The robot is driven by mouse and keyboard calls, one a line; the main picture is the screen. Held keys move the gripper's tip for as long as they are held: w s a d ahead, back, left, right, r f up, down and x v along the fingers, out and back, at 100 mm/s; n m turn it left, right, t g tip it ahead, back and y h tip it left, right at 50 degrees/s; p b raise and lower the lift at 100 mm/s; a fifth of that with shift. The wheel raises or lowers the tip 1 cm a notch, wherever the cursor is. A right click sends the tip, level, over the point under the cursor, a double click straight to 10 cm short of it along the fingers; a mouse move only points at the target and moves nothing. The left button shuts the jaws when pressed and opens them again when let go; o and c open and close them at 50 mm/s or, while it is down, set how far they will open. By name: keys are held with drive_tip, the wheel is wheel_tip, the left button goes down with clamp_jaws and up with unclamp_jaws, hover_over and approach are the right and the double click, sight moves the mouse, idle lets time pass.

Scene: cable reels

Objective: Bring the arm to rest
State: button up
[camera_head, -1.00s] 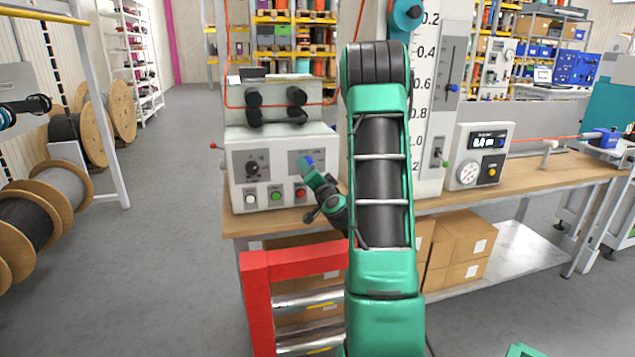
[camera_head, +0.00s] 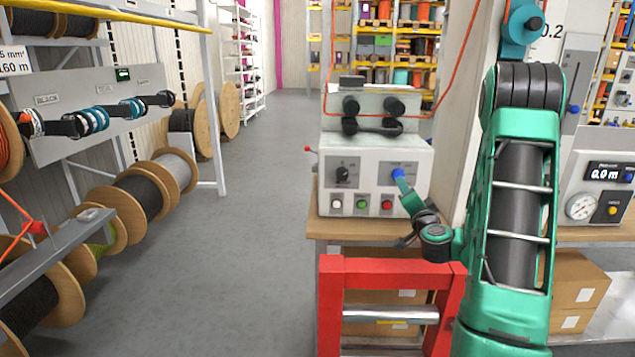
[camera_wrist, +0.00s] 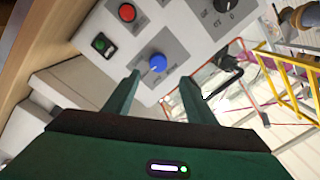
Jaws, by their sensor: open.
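My green arm stands at the right of the head view, bent down toward a pale control box on the wooden bench. My gripper (camera_head: 402,188) is at the right part of the box's front, close to its blue knob (camera_head: 397,173). In the wrist view my gripper (camera_wrist: 160,77) has its two green fingers apart, with nothing between them. The blue knob (camera_wrist: 157,63) shows just beyond the fingertips, in the gap. I cannot tell whether the fingers touch the box.
A red frame with metal rollers (camera_head: 392,313) stands in front of the bench (camera_head: 325,229). A measuring unit (camera_head: 597,187) is at the right. Cable reels (camera_head: 144,200) and a rack with coils (camera_head: 95,110) line the left. The grey floor between (camera_head: 245,200) is clear.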

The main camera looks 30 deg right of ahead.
drive_tip(key=w+a+n+y, duration=0.2)
drive_tip(key=a+n+y, duration=0.55)
drive_tip(key=a, duration=0.65)
drive_tip(key=s+a+f+n+g+y, duration=0.3)
drive_tip(key=s+a+f+n+g, duration=0.15)
drive_tip(key=a, duration=0.25)
drive_tip(key=s+m+g+h, duration=0.2)
drive_tip(key=s+g, duration=1)
drive_tip(key=s, duration=2.1)
drive_tip(key=shift+r+m, duration=0.3)
drive_tip(key=shift+m, duration=0.1)
drive_tip(key=shift+s+a, duration=0.1)
